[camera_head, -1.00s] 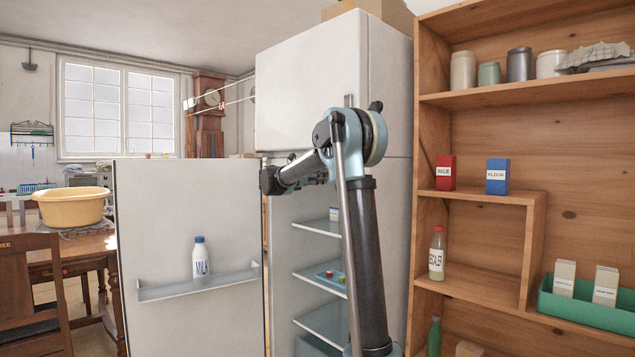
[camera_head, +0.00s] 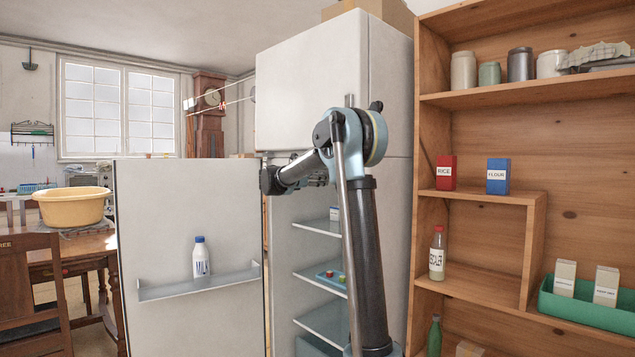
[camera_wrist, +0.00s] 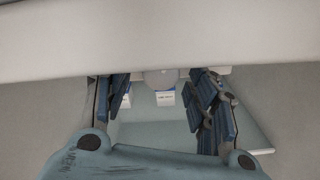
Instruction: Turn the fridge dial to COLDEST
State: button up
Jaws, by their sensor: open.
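The fridge (camera_head: 385,90) stands open, its lower door (camera_head: 190,310) swung out to the left. In the wrist view, a pale rounded knob (camera_wrist: 160,77), which looks like the dial, shows under the pale edge at the top of the compartment. My gripper (camera_wrist: 162,88) is open, with one finger on each side of the knob. I cannot tell whether the fingers touch it. The dial's markings and pointer are not readable. In the head view my arm reaches into the upper part of the open compartment, and the fingers and dial are hidden there.
Small white boxes (camera_wrist: 165,98) stand on a shelf beyond the fingers. A milk bottle (camera_head: 201,262) stands in the door rack. A wooden shelf unit (camera_head: 485,100) with jars and boxes is close on the right. A table with a yellow basin (camera_head: 72,208) is at the left.

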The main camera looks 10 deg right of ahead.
jog(key=v, duration=1.2)
jog(key=shift+w, duration=0.1)
jog(key=s+a+n, duration=0.3)
jog(key=a+n, duration=0.1)
jog(key=n, duration=0.1)
jog(key=x, duration=1.7)
jog(key=shift+d, duration=0.2)
jog(key=shift+w, duration=0.1)
jog(key=c, duration=1.1)
